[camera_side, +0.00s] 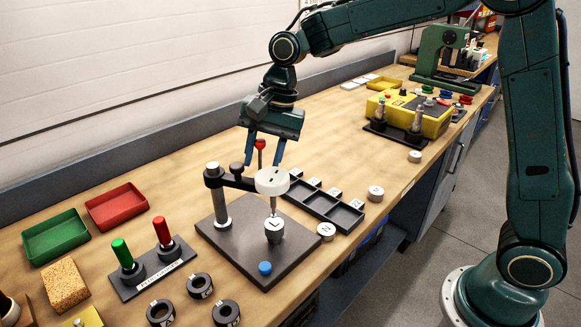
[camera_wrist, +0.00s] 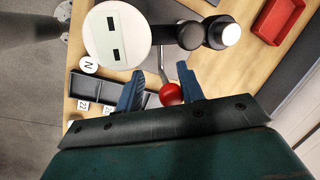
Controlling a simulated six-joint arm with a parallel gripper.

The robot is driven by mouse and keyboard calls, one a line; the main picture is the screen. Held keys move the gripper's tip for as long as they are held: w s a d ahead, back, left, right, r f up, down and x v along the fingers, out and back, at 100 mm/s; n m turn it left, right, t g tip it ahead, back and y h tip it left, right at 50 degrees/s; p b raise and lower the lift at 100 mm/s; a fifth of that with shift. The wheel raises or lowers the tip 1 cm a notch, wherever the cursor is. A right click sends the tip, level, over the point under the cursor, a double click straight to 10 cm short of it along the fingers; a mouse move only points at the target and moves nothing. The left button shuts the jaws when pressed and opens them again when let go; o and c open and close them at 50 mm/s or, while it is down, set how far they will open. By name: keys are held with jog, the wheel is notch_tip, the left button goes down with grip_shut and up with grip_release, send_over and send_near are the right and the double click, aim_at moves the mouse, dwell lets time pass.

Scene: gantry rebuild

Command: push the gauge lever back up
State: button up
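The gauge stand has a dark base plate (camera_side: 235,255), an upright post (camera_side: 218,195) and a round white gauge head (camera_side: 272,174), which also shows in the wrist view (camera_wrist: 116,36). The gauge lever has a red ball knob (camera_side: 260,144) on a thin metal stem behind the gauge head. My gripper (camera_side: 264,162) is open above the stand, pointing down, one finger on each side of the knob. In the wrist view the red knob (camera_wrist: 171,94) lies between the blue fingers. Contact cannot be told. A dark cylindrical part (camera_side: 274,232) stands under the gauge head.
A dark compartment tray (camera_side: 325,207) lies behind the plate, with small labelled discs (camera_side: 326,231) near it. Left are a stand with green and red plugs (camera_side: 155,272), black rings (camera_side: 200,286), and green (camera_side: 55,238) and red trays (camera_side: 117,206). A yellow box (camera_side: 430,118) stands further back.

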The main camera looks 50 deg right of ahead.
jog(key=shift+s+d+f+t+y, duration=0.15)
jog(key=shift+s+t+y, duration=0.2)
jog(key=shift+t, duration=0.4)
jog(key=shift+s+d+f+t+y, duration=0.1)
jog(key=shift+s+f+t+y, duration=0.1)
jog(key=shift+t+y, duration=0.45)
jog(key=shift+s+d+f+t+y, duration=0.15)
jog(key=shift+s+t+y, duration=0.1)
jog(key=shift+t, duration=0.65)
jog(key=v, duration=1.4)
jog(key=s+d+f+n+h, duration=0.2)
jog(key=s+n, duration=0.3)
jog(key=s, duration=0.4)
jog(key=s+d+f+n+h, duration=0.2)
jog(key=s+n, duration=0.3)
jog(key=s, duration=0.4)
jog(key=shift+d+h, duration=0.55)
jog(key=shift+s+f, duration=0.1)
jog(key=shift+n, duration=0.3)
jog(key=c, duration=0.6)
jog(key=shift+w+a+n, duration=0.2)
jog(key=shift+w+n, duration=0.1)
grip_shut()
jog(key=w+a+r+n+t+y, duration=0.2)
jog(key=w+a+r+n, duration=0.2)
jog(key=w+a+n, duration=0.5)
jog(key=n, duration=0.3)
jog(key=shift+w+a+y, duration=0.35)
jog(key=shift+w+y, duration=0.05)
